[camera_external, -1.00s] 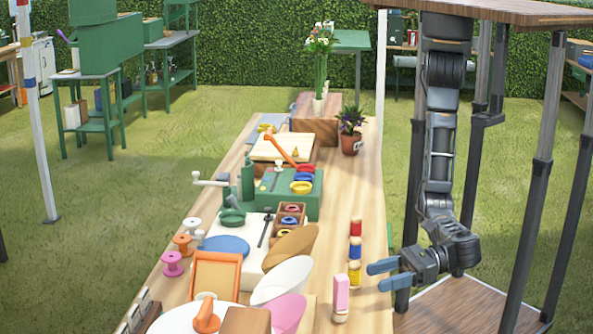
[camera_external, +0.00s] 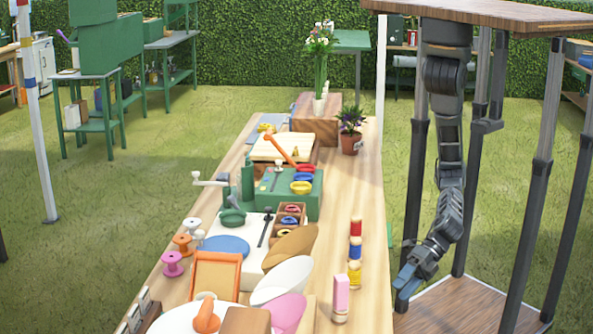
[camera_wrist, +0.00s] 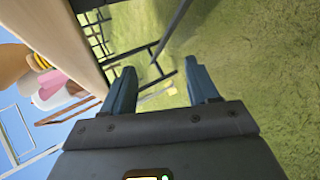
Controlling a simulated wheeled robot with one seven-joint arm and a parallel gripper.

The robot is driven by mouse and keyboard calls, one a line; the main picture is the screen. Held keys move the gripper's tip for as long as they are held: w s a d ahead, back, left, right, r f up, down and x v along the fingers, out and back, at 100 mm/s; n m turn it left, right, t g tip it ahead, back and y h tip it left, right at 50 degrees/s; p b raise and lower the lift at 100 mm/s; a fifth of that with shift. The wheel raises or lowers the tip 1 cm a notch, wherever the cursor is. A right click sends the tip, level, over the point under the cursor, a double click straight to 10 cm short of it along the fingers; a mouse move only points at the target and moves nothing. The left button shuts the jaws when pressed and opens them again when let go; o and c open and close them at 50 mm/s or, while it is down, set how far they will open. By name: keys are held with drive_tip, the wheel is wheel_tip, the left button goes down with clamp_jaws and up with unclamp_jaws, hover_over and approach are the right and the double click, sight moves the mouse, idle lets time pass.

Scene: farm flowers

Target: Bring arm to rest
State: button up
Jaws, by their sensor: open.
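My gripper (camera_external: 402,287) hangs at the right of the long wooden table (camera_external: 352,215), beyond its edge, with its blue-grey fingers pointing down and to the left. In the wrist view my gripper (camera_wrist: 163,88) shows its two fingers spread apart with nothing between them. Grass and dark frame bars show beyond the fingers. My arm hangs down from under the wooden top at the upper right.
Close to the table's right edge stand a pink bottle (camera_external: 340,295) and small red, blue and yellow bottles (camera_external: 355,250). A potted plant (camera_external: 350,140) stands farther back. Dark posts (camera_external: 532,205) rise right of my arm, above a wooden platform (camera_external: 465,308).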

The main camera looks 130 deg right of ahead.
drive_tip(key=s+d+r+m+t+p, duration=0.1)
drive_tip(key=s+d+r+m+t, duration=0.2)
drive_tip(key=s+d+r+m, duration=1.2)
drive_tip(key=s+r+m, duration=0.1)
drive_tip(key=s+m, duration=0.1)
drive_tip(key=s, duration=0.1)
drive_tip(key=shift+s+d+r+m, duration=0.3)
drive_tip(key=shift+s+d+m, duration=0.05)
drive_tip(key=shift+s+m, duration=0.05)
